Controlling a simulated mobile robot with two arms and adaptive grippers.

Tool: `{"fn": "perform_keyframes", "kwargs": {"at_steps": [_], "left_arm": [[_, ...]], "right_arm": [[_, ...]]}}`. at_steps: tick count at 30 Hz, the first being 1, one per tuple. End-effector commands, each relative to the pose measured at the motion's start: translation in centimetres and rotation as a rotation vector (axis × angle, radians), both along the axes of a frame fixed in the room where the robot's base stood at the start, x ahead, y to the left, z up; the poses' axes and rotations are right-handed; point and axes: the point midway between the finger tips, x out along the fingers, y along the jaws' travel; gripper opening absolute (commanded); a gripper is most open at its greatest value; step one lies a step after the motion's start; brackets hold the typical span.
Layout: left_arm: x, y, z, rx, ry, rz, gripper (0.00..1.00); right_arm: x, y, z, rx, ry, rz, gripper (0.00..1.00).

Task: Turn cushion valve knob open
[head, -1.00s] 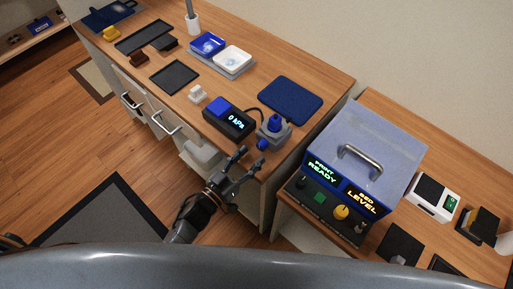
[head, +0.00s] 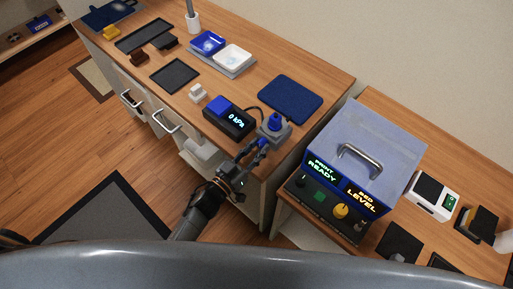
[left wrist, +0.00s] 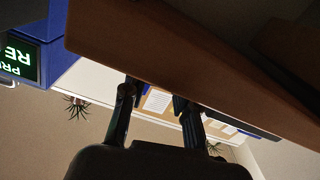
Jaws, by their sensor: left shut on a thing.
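The cushion valve is a grey block (head: 283,135) with a blue cap (head: 275,122) on top, at the front right corner of the wooden worktop. A small blue knob (head: 262,142) is on its front side, partly covered by my fingers. My left gripper (head: 257,149) is shut on this knob at the worktop edge. In the left wrist view the two fingers (left wrist: 157,95) reach up beside the underside of the worktop edge (left wrist: 190,75), and the knob cannot be made out there. My right gripper is not in view.
A black gauge box (head: 230,120) reading 0 kPa stands left of the valve, and a dark blue pad (head: 290,95) lies behind. A blue-grey machine (head: 370,150) stands close on the right. Open floor (head: 60,160) lies to the left.

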Motion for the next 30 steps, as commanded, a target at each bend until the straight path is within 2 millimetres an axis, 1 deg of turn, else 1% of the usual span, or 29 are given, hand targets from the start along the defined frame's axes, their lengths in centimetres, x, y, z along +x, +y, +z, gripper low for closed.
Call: {"fn": "perform_keyframes", "kwargs": {"at_steps": [8, 24, 30], "left_arm": [[0.0, 0.0, -0.1, 0.059, -0.043, -0.001, 0.00], [-0.1, -0.1, -0.2, 0.367, -0.266, -0.001, 0.00], [-0.1, -0.1, -0.2, 0.448, -0.325, 0.000, 0.00]], "right_arm": [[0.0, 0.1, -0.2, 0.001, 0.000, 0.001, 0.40], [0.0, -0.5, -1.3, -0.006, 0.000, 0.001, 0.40], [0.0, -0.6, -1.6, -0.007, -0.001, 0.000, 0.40]]}}
